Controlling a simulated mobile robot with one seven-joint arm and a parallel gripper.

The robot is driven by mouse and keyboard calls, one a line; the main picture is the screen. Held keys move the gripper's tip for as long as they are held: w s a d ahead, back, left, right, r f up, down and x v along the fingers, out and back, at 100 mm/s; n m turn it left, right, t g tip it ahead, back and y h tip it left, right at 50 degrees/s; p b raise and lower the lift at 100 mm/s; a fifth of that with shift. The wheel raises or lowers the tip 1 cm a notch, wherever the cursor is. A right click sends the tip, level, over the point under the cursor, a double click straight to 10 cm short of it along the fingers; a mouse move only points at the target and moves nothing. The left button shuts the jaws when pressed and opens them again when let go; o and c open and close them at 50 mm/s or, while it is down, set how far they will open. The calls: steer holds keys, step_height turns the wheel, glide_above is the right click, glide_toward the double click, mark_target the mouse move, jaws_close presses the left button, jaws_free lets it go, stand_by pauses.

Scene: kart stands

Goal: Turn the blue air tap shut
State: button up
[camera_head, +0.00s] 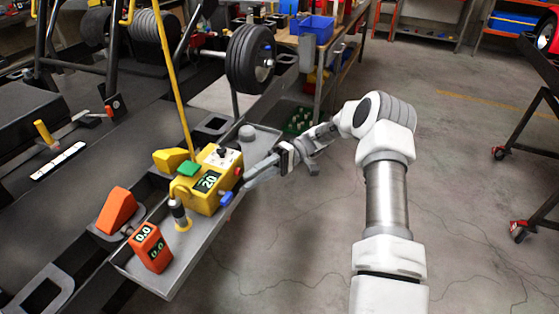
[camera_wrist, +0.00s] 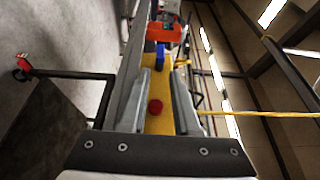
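The blue air tap (camera_head: 227,198) sticks out from the lower right side of a yellow control box (camera_head: 207,187) with a green "20" display. In the wrist view the tap (camera_wrist: 160,54) shows just beyond my fingertips, roughly midway between them. My gripper (camera_head: 246,178) is beside the box, close to the tap. In the wrist view its two fingers (camera_wrist: 161,78) are apart, with nothing held. A red button (camera_wrist: 155,106) on the yellow box shows between them. I cannot tell whether a finger touches the box.
The box stands on a grey tray (camera_head: 180,277) with an orange gauge (camera_head: 150,247) reading 0.0 and a black-and-yellow fitting (camera_head: 180,213). A wheel (camera_head: 249,58) stands behind. The floor (camera_head: 290,235) right of the tray is clear.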

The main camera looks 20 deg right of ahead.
steer(key=v, duration=0.9)
steer(key=shift+w+d, duration=0.25)
steer(key=shift+d, duration=0.1)
stand_by(0.5)
